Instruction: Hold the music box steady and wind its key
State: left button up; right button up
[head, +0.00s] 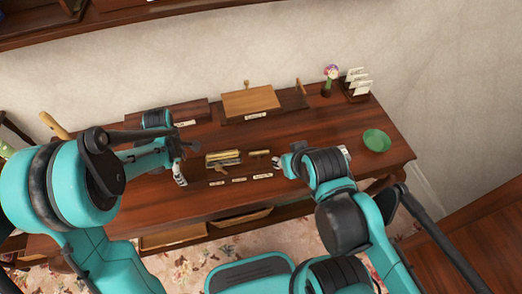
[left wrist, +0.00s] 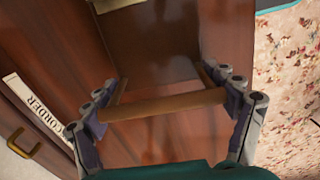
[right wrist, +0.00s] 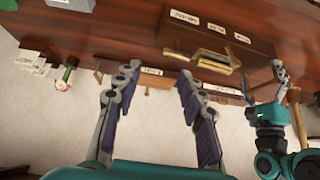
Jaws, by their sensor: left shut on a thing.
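The brass-coloured music box (head: 222,158) sits on the wooden desk and also shows in the right wrist view (right wrist: 216,62). I cannot make out its key. My left gripper (head: 180,176) is left of the box, apart from it. In the left wrist view the left gripper (left wrist: 168,108) is shut on a brown wooden bar (left wrist: 165,104) that spans its fingers. My right gripper (head: 277,162) is right of the box, partly behind my arm. In the right wrist view the right gripper (right wrist: 157,90) has its fingers wide apart with nothing between them.
A small tan block (head: 259,153) lies between the box and my right gripper. Several white labels (head: 239,180) line the desk (head: 320,120). A wooden stand (head: 250,101) is behind. A green bowl (head: 376,140), flower vase (head: 328,88) and card holder (head: 355,88) stand at right.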

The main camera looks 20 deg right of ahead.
jog(key=shift+c, duration=1)
jog(key=n+g, duration=0.7)
jog(key=n, duration=1)
send_over(259, 152)
jog(key=f, duration=0.2)
notch_tip(259, 152, down, 11)
jog(key=shift+r, duration=0.15)
grip_shut()
